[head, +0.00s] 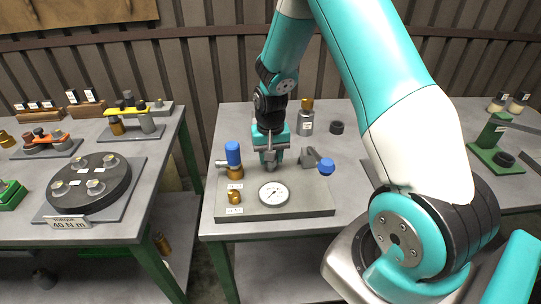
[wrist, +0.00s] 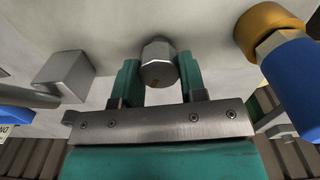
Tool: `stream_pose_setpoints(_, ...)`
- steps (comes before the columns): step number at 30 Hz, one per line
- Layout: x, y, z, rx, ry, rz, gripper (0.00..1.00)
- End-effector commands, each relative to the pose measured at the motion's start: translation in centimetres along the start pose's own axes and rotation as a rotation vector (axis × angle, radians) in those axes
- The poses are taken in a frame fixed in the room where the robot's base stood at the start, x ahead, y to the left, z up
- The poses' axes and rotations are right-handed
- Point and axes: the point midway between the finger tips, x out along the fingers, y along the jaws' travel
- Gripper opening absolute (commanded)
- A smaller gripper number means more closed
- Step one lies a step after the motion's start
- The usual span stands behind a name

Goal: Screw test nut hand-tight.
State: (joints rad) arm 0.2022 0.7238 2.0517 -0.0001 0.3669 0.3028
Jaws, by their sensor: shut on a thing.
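In the head view my gripper (head: 270,163) points down over the back middle of a grey test plate (head: 304,205), behind the dial gauge (head: 273,193). The nut is mostly hidden there by the fingers. How far it sits on its thread cannot be told.
A blue-topped brass valve (head: 233,156) stands left of my gripper, and a grey fitting with a blue knob (head: 326,166) stands right. A small brass fitting (head: 235,196) is at the plate's front left. A grey cylinder with a brass top (head: 306,122) stands behind.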

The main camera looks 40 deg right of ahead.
Motion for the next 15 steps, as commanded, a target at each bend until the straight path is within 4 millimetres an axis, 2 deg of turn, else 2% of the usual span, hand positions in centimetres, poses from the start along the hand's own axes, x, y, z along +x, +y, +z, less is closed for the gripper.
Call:
stream_pose_setpoints(2,-0.11,-0.03,-0.11,0.002,0.004,-0.001,0.15)
stream_pose_setpoints(3,-0.11,-0.03,-0.11,0.002,0.004,-0.001,0.43)
stream_pose_setpoints(6,-0.10,-0.03,-0.09,0.001,0.003,-0.001,0.64)
stream_pose_setpoints(15,-0.18,-0.02,-0.06,0.000,0.002,-0.001,0.64)
